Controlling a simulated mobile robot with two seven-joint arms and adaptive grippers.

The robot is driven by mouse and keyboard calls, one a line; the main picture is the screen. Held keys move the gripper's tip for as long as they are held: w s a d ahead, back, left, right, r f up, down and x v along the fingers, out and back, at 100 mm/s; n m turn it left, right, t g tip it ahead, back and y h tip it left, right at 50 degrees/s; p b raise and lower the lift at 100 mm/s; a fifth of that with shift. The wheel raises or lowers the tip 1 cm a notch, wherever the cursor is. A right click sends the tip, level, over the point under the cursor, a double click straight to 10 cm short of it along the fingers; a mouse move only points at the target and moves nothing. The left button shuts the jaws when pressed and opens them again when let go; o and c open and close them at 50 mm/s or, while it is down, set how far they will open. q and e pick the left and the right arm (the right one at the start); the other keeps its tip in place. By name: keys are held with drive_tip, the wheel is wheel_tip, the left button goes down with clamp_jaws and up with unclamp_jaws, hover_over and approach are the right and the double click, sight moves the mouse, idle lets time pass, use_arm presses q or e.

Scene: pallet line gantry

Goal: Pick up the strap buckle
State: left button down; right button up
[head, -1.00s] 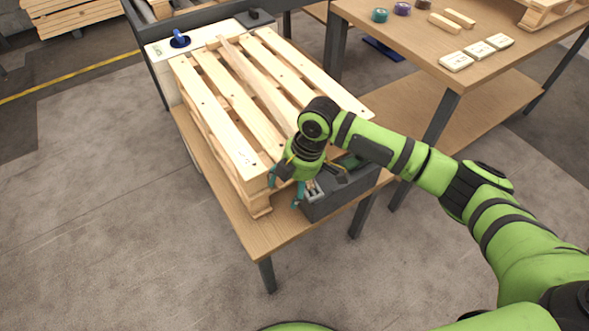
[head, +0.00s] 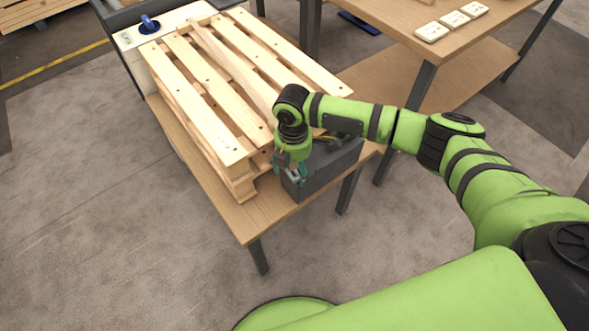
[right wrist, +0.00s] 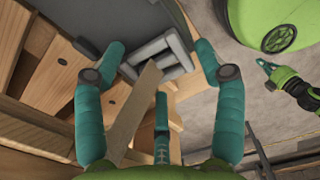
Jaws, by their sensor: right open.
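The strap buckle (right wrist: 178,52), a grey frame with crossbars, shows between the fingertips of my right gripper in the right wrist view. A flat brown strip (right wrist: 134,112) crosses in front of its lower left part. My right gripper (head: 292,178) is open, pointing down at the left end of the dark grey bin in the head view. Its teal fingers (right wrist: 162,75) stand on both sides of the buckle, with a third below; contact cannot be told. The buckle is not clear in the head view. My left gripper (right wrist: 270,70) shows small at the right of the wrist view.
The dark grey bin (head: 330,170) stands at the table's near corner, beside a wooden pallet (head: 205,105). The table (head: 222,215) has a narrow bare front strip. Another table (head: 455,55) with several pale blocks stands at the right.

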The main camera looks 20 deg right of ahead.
drive_tip(key=c, duration=1.1)
drive_tip(key=shift+r, duration=0.1)
